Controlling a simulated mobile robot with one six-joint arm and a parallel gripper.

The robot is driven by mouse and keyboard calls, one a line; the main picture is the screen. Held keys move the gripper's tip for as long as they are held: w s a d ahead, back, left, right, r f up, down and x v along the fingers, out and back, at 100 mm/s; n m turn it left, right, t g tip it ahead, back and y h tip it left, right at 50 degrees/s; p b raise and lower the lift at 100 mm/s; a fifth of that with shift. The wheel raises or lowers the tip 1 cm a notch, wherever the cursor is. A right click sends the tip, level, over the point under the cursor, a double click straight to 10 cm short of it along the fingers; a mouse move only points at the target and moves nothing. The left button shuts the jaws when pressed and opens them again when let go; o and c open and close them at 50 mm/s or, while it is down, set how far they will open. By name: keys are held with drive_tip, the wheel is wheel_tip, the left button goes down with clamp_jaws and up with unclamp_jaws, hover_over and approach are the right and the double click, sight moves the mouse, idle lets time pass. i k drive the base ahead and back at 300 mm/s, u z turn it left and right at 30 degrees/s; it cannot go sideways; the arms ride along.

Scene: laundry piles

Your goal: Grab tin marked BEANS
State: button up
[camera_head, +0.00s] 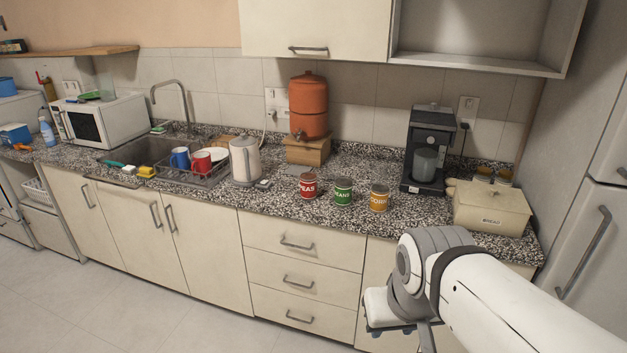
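Three tins stand upright in a row on the speckled countertop (330,222). The middle tin is green, and its label reads as BEANS (343,191), with the first letter hard to make out. My gripper (400,330) is low at the right, in front of the cabinets and apart from the tins. Its fingers are mostly hidden, so I cannot tell whether it is open.
A white kettle (245,161) stands left of the tins, with a dish rack (205,176) beyond it. An orange dispenser (308,106) is behind them. A black coffee machine (430,148) and a cream bread box (491,208) stand to the right. The counter before the tins is clear.

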sight(343, 185)
drive_tip(key=u, duration=0.05)
drive_tip(key=i, duration=1.8)
drive_tip(key=z, duration=0.65)
drive_tip(key=k, duration=0.9)
drive_tip(key=z, duration=0.15)
drive_tip(key=i, duration=0.9)
drive_tip(key=u, duration=0.05)
